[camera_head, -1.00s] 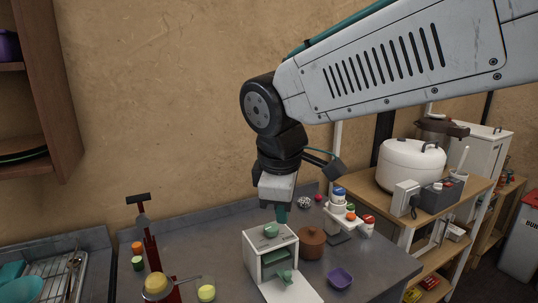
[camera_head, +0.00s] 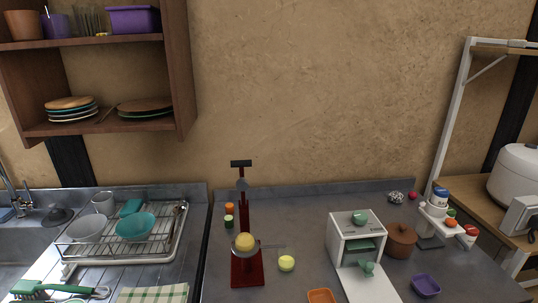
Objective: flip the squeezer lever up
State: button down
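The squeezer (camera_head: 243,215) is a tall dark red stand on the grey counter (camera_head: 300,220), with a dark crossbar handle (camera_head: 241,163) at its top. A yellow fruit half (camera_head: 245,241) sits in its round cup, and a thin bar sticks out to the right from the cup. I cannot tell the lever's exact angle. A yellow-green round fruit (camera_head: 287,263) lies on the counter just right of the squeezer. My arm and gripper are not in this view now.
A white box with an open front (camera_head: 357,240) and a brown lidded pot (camera_head: 400,240) stand to the right. An orange dish (camera_head: 321,296) lies at the front. A dish rack (camera_head: 125,240) is left. A wall shelf (camera_head: 95,131) hangs above the rack.

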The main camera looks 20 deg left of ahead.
aim_at(241, 184)
jog(key=k, duration=1.2)
jog(key=u, duration=0.85)
jog(key=i, duration=1.4)
jog(key=u, duration=0.05)
